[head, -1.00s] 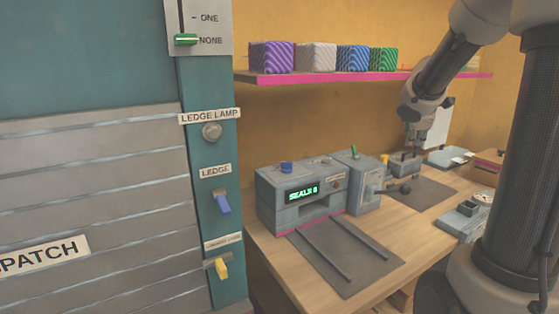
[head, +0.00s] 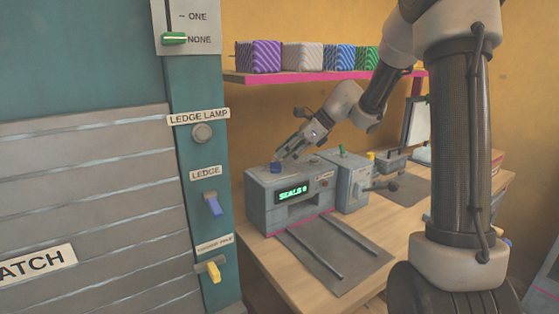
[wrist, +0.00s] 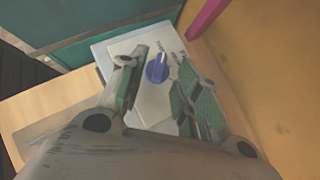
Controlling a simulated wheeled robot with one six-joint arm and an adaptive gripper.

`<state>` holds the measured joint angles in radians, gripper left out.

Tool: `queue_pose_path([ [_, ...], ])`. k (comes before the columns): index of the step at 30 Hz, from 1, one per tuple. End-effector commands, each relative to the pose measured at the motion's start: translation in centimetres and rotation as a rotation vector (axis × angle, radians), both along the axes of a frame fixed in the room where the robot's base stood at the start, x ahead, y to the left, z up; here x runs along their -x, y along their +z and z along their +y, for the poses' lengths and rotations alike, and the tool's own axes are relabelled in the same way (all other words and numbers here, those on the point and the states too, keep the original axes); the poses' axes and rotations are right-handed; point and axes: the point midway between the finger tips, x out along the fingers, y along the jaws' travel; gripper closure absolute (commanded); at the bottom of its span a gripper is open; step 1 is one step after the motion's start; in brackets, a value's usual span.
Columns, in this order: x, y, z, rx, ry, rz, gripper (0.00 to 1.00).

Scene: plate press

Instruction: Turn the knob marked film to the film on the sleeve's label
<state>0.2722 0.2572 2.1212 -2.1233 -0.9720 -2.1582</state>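The knob (wrist: 157,69) is blue and round with a pale pointer mark, on top of the grey press machine (head: 256,205) whose display reads "SEALS 0". In the head view the blue knob (head: 275,168) sits at the machine's top left. My gripper (head: 284,154) is just above it. In the wrist view my gripper (wrist: 168,82) has its two fingers apart, one on each side of the knob, with nothing between them touching it that I can see. Marks beside the knob are too small to read. No labelled sleeve can be made out.
A shelf (head: 300,77) with several striped blocks (head: 259,56) hangs above the machine. A grey mat with two rails (head: 318,255) lies in front of it. A teal panel (head: 190,110) with switches stands at the left.

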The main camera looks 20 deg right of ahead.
Motion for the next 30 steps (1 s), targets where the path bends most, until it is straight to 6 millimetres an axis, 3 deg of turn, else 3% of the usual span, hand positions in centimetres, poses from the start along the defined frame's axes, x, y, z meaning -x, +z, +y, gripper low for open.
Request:
queue_pose_path([
  [6,-0.7,-1.8,1.7,0.001,0.0,0.0,0.67],
  [15,-0.8,-2.0,1.8,0.0,-0.003,0.0,0.67],
  [21,-0.8,-2.0,1.8,0.0,-0.004,-0.001,0.96],
  [30,-0.7,-2.0,1.9,0.001,-0.035,0.0,0.96],
])
